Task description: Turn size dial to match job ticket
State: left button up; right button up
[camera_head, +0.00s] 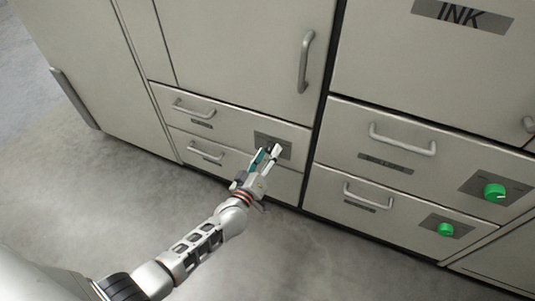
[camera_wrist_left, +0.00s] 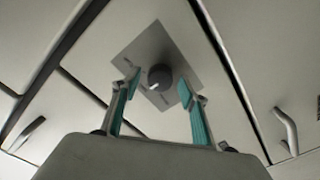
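A dark grey round dial (camera_wrist_left: 160,77) with a white pointer mark sits on a grey square plate (camera_wrist_left: 150,42) in the left wrist view. The pointer faces down and to the left in that view. The plate also shows on a drawer front in the head view (camera_head: 287,143), where my gripper hides the dial. My left gripper (camera_head: 268,154) is open in front of the plate. In the left wrist view its teal-padded fingers (camera_wrist_left: 159,90) lie on either side of the dial, with visible gaps to it. The plate's markings are too small to read. No job ticket can be made out. My right gripper is out of view.
Two green dials, an upper one (camera_head: 494,193) and a lower one (camera_head: 446,229), sit on the drawers of the right cabinet. Bar handles (camera_head: 403,142) stick out from the drawers and doors. A label reading INK (camera_head: 462,15) is at the top right. Grey floor (camera_head: 130,200) is clear in front.

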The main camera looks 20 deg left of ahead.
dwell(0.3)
pick_arm(q)
jog(key=s, duration=0.8)
jog(key=shift+a, duration=0.15)
jog(key=shift+f, duration=0.1)
dwell(0.3)
